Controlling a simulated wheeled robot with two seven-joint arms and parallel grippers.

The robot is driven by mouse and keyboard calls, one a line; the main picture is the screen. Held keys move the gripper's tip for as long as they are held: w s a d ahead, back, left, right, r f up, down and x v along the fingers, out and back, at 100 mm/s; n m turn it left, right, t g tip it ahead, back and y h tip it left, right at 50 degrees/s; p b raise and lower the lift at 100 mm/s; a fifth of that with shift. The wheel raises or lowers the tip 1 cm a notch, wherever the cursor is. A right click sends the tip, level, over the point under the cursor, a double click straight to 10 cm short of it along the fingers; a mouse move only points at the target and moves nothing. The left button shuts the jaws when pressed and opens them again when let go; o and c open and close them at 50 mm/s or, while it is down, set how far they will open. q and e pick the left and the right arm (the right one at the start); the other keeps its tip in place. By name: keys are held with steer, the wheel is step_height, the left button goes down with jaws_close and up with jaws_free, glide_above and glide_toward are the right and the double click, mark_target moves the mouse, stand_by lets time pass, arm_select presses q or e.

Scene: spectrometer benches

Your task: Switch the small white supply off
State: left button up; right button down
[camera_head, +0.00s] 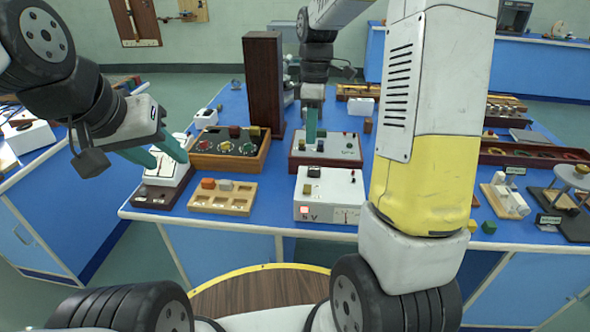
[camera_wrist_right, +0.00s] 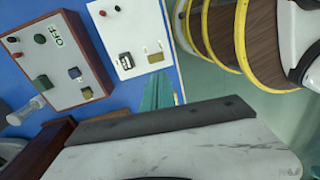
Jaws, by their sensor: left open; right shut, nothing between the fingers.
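The small white supply (camera_head: 328,195) stands near the front edge of the blue bench. Its front has a lit red square (camera_head: 304,210), a "V" mark and a dial meter. A dark part and a brass-coloured part sit on its top. The white supply also shows in the right wrist view (camera_wrist_right: 132,22). My right gripper (camera_head: 311,140) is shut and empty, pointing down behind the supply, over or near a wooden-sided box. Its teal fingers show in the right wrist view (camera_wrist_right: 158,92). My left gripper (camera_head: 165,155) is open and empty near a white meter at the left.
The wooden-sided box (camera_head: 345,148) behind the supply has knobs; its panel reads "OFF" in the right wrist view (camera_wrist_right: 40,70). A wooden tray (camera_head: 223,205) lies left of the supply. A tall dark brown block (camera_head: 263,85) stands behind. My right arm hides the bench to the right.

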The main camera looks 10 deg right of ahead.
mark_target(308, 190)
steer(key=shift+w+a+f, duration=0.1)
steer(key=shift+w+f, duration=0.1)
steer(key=shift+f, duration=0.15)
steer(key=f, duration=0.4)
steer(key=s+f, duration=0.1)
steer(key=f, duration=0.4)
steer(key=s+f, duration=0.1)
steer(key=f, duration=0.3)
steer(key=shift+a+f, duration=0.25)
steer(key=shift+f, duration=0.15)
